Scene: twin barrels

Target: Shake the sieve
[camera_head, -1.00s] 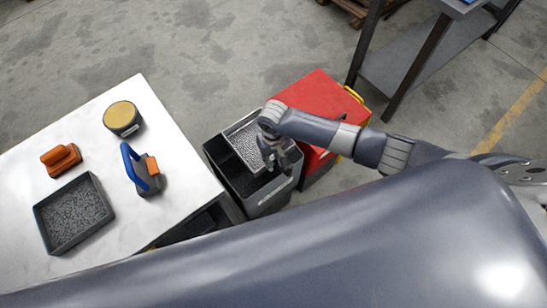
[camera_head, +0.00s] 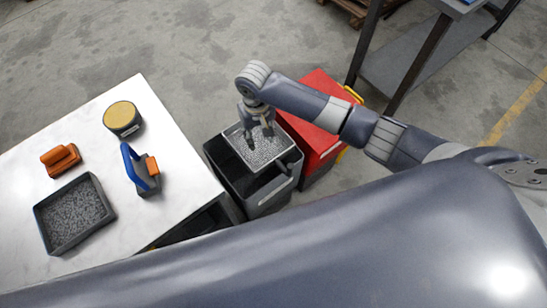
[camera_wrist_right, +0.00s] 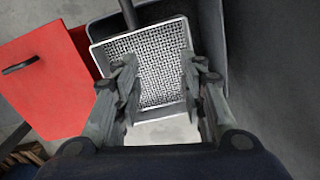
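The sieve (camera_head: 270,150) is a light metal frame with a grey mesh. It lies across the top of the dark grey bin (camera_head: 243,186), over its far right part. In the right wrist view, the sieve mesh (camera_wrist_right: 160,62) fills the middle, with a dark rod at its far edge. My right gripper (camera_head: 257,138) points down above the sieve. In the right wrist view, the right gripper's fingers (camera_wrist_right: 160,72) are apart with only mesh seen between them. I cannot tell whether the fingertips touch the sieve. My left gripper is not in view.
A white table (camera_head: 60,140) at the left holds a dark tray of grey grains (camera_head: 75,215), a blue-handled tool (camera_head: 145,172), an orange block (camera_head: 61,160) and a yellow-topped tub (camera_head: 122,118). A red box (camera_head: 318,145) stands right of the bin. A metal shelf stands behind.

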